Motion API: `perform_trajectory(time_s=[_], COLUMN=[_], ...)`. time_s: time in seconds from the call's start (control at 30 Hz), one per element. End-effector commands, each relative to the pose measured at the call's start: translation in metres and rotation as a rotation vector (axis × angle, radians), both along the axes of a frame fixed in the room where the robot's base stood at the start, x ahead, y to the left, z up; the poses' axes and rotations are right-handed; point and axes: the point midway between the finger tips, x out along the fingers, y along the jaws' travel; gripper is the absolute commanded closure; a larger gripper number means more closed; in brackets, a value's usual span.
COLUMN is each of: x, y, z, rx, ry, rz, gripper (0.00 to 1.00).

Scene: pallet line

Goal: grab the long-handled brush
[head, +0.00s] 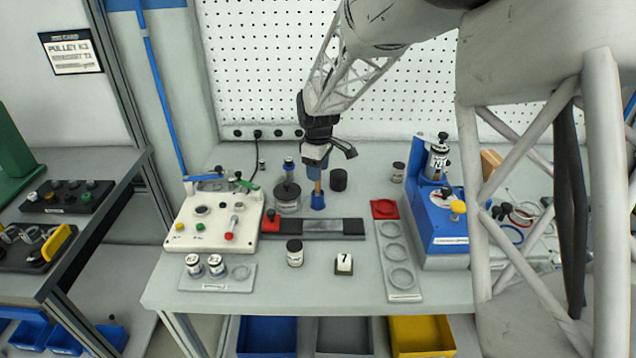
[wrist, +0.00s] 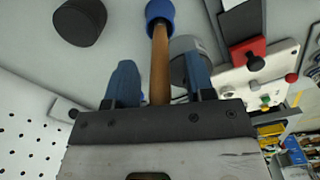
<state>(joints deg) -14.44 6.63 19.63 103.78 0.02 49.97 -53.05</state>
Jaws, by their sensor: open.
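The long-handled brush (head: 318,187) stands upright on the bench, its wooden handle above a blue cup-like base (head: 318,202). I cannot tell whether that base is a holder or part of the brush. My gripper (head: 317,172) is directly above it, pointing down, with the upper handle at the fingers. In the wrist view the brown handle (wrist: 160,55) runs between the two blue fingers of my gripper (wrist: 161,78). The fingers are open, with a visible gap on each side of the handle. The handle's top end is hidden by the gripper body.
A black cylinder (head: 339,180) stands close right of the brush, and a dark-lidded jar (head: 287,198) close left. A dark strip with a grey middle (head: 340,227) lies in front. A white control box (head: 212,222) is left; a blue machine (head: 437,225) is right. Pegboard stands behind.

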Motion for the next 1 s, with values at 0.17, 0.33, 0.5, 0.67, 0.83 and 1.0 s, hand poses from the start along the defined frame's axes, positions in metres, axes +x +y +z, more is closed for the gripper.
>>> perform_trajectory(time_s=[0.17,0.33,0.5,0.67,0.83,1.0], x=[0.0,0.0,0.0001,0.0,0.0001,0.0001], y=[0.0,0.0,0.0,0.0,0.0,0.0001], z=[0.0002,0.0003,0.0003,0.0003,0.0004,0.0016], rx=[0.0,0.0,0.0,0.0,0.0,0.0], ry=[0.0,0.0,0.0,0.0,0.0,0.0], rz=[0.0,0.0,0.0,0.0,0.0,0.0], gripper=[0.51,0.55,0.81,1.0,1.0,1.0])
